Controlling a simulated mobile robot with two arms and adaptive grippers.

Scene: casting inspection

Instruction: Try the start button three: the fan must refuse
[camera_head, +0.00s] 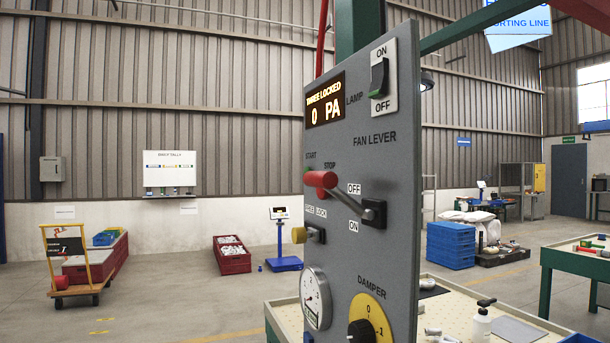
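A grey control panel (390,150) stands close in front of me, seen at a slant. Its display (325,101) reads "THREE LOCKED" and "0 PA". The START label (310,155) is at the panel's left; the button under it is mostly hidden behind the fan lever's red grip (320,180). The fan lever (348,201) sticks out from its black mount (374,213), between the OFF and ON labels. A yellow knob (299,235) sits by a label ending in LOCK. Neither gripper is in view.
The panel also carries a lamp switch (379,77), a round gauge (315,298) and a damper dial (362,331). Behind it is a workbench (450,283) with a bottle (482,325). A trolley (75,290) and red crates (232,262) stand left, with clear floor between.

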